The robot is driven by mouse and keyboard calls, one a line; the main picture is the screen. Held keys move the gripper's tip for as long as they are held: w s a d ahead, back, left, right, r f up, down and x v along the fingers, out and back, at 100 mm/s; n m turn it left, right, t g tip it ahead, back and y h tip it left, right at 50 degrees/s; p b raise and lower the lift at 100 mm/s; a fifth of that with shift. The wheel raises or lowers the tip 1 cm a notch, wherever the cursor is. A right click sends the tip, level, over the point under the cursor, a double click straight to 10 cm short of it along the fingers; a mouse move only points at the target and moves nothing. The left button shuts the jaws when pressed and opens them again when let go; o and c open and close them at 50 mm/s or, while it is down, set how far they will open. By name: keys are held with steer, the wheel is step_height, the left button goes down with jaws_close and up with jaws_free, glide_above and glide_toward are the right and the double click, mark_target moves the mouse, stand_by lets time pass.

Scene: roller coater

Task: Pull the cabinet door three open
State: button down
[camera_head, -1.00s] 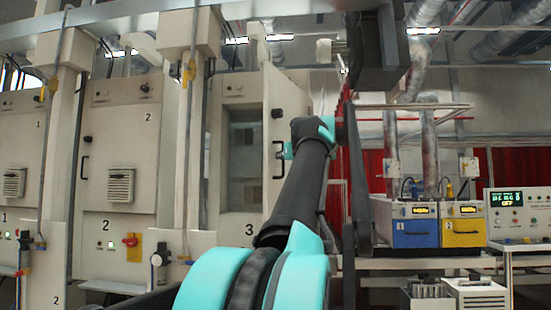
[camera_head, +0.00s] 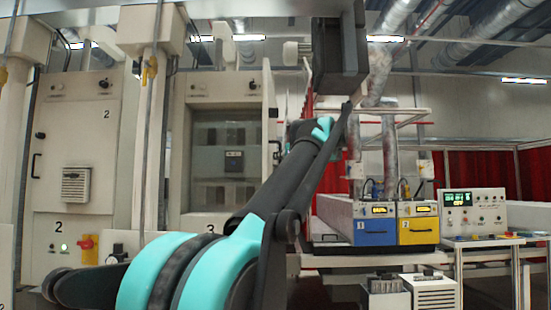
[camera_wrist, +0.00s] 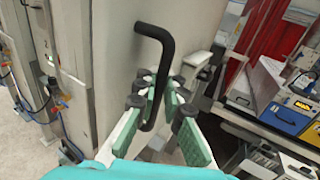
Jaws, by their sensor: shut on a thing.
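Cabinet three stands open, and its dark interior (camera_head: 225,150) shows in the head view. Its pale door (camera_head: 268,110) is swung out at the right of the opening and looks nearly edge-on. The door's black bar handle (camera_wrist: 163,50) stands out from the pale door face in the wrist view; a bit of it shows in the head view (camera_head: 276,150). My gripper (camera_wrist: 158,90) has its green-padded fingers around the lower part of the handle and is shut on it. In the head view my arm hides the fingers.
Closed cabinet two (camera_head: 78,150) stands to the left, with a pale post (camera_head: 150,140) between the cabinets. On the right are a bench with blue (camera_head: 375,225) and yellow (camera_head: 418,225) units and a control box (camera_head: 472,210). A white box (camera_head: 432,290) is low in front.

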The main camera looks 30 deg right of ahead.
stand_by(0.3)
steer(key=c, duration=1.6)
jaws_free()
steer(key=shift+s, duration=0.1)
steer(key=shift+s, duration=0.1)
steer(key=s+a, duration=0.1)
steer(key=s, duration=1)
steer(key=shift+s, duration=0.35)
